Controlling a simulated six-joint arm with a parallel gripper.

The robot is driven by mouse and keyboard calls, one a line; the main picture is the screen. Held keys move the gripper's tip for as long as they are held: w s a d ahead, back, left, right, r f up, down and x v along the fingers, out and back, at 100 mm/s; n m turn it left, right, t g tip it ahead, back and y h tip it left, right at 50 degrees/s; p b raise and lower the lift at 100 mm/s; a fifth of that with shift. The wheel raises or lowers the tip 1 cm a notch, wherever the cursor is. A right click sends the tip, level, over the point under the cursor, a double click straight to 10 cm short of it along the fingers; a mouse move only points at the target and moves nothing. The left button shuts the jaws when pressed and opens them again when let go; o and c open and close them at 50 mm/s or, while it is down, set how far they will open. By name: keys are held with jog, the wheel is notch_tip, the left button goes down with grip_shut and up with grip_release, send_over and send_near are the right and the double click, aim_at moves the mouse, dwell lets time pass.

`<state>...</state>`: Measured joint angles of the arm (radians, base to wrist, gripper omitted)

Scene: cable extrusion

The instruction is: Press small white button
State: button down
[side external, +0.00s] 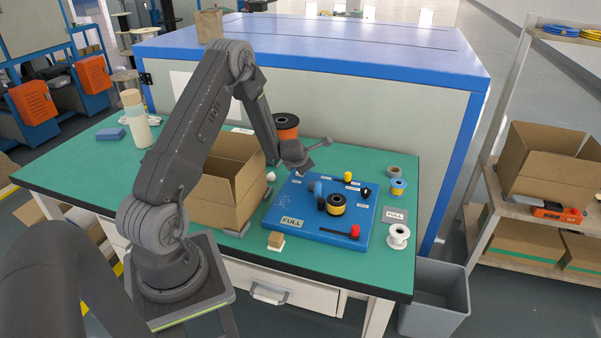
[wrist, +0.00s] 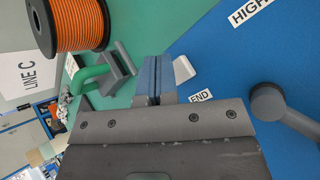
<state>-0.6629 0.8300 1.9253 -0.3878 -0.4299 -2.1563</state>
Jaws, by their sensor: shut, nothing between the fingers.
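My gripper (side external: 303,168) is shut and empty over the far left corner of the blue panel (side external: 340,252). In the wrist view its closed fingers (wrist: 156,78) meet just over the panel's edge. A small white piece (wrist: 184,69) shows right beside the fingertips, near the END label (wrist: 201,96); it looks like the white button, partly hidden behind the fingers. I cannot tell whether they touch it. In the side view my gripper hides that spot.
An orange spool (wrist: 78,22) is close to my gripper. A white spool (side external: 399,236) stands right.

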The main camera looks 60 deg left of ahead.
jog(key=shift+f, duration=0.4)
jog(key=shift+f, duration=0.55)
dwell(0.6)
dwell(0.4)
jog(key=shift+r, duration=1)
jog(key=shift+r, duration=2.45)
